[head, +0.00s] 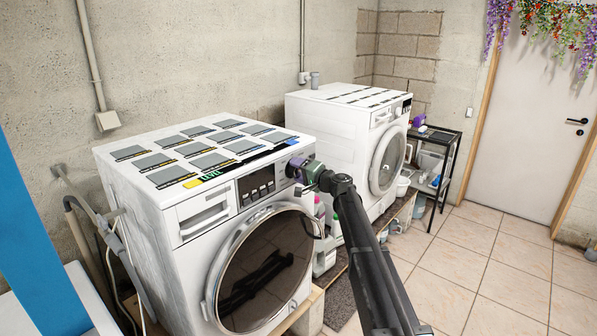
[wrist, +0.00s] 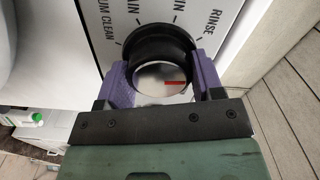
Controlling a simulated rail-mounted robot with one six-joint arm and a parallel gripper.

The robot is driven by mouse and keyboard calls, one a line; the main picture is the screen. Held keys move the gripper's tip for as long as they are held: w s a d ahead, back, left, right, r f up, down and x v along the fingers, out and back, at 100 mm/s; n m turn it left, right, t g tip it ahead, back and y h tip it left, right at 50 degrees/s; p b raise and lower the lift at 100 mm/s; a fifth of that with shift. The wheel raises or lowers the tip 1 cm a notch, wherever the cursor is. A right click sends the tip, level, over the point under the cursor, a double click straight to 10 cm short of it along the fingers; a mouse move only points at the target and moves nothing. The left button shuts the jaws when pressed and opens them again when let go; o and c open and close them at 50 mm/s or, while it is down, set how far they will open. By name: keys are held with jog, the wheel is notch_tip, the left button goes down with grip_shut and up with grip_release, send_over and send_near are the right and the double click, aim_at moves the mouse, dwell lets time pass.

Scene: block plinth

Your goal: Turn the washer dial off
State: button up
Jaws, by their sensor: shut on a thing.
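The near washer (head: 225,215) is white with a large round door and a dark control panel. Its dial (wrist: 160,52) shows in the wrist view as a dark round knob with a silver face and a red mark. The words around it include RINSE. My gripper (wrist: 163,85) has its two purple fingers on either side of the dial, shut on it. In the head view my gripper (head: 299,172) is at the upper right of the washer's front panel and hides most of the dial. The red mark points to the right in the wrist view.
A second white washer (head: 355,150) stands behind to the right. Bottles (head: 322,235) stand in the gap between the machines. A black shelf (head: 437,160) is near the white door (head: 541,110). The tiled floor (head: 480,260) at right is clear.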

jog(key=shift+m, duration=0.6)
jog(key=o, duration=0.9)
jog(key=shift+s+d, duration=0.1)
jog(key=v, duration=1)
jog(key=shift+s+d, duration=0.2)
